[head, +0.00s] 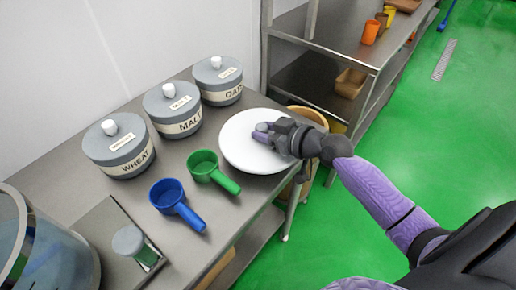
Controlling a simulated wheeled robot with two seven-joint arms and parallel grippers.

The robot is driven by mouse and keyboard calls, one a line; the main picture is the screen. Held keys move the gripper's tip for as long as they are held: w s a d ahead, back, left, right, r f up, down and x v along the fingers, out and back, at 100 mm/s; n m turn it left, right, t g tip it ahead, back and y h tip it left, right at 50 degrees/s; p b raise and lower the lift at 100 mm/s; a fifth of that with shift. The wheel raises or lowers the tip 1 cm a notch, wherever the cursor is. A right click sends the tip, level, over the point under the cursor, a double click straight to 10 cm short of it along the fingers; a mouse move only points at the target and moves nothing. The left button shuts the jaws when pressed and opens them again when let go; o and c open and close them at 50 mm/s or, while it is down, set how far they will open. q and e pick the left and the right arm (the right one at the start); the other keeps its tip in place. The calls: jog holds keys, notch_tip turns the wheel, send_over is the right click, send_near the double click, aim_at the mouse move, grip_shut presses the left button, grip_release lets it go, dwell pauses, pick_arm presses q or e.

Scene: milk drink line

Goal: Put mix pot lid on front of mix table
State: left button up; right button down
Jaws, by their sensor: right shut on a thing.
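The white round lid (245,158) is at the right end of the metal table (75,190), partly past its edge. My right gripper (264,132) is over the lid, shut on its knob, which the fingers partly hide. I cannot tell whether the lid rests on the table or is held just above it. My left gripper is not in view.
Grey canisters labelled WHEAT (120,150), MALT (173,112) and OATS (218,82) stand along the wall. A green scoop (212,170) and a blue scoop (175,200) lie near the lid. A glass vessel (45,255) stands lower left. A shelf unit (330,45) is behind.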

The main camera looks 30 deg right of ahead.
notch_tip(320, 180, down, 3)
jog(key=shift+b, duration=0.45)
jog(key=shift+f, duration=0.35)
jog(key=shift+r, duration=0.15)
jog(key=shift+c, duration=2.4)
grip_release()
jog(key=shift+o, duration=0.8)
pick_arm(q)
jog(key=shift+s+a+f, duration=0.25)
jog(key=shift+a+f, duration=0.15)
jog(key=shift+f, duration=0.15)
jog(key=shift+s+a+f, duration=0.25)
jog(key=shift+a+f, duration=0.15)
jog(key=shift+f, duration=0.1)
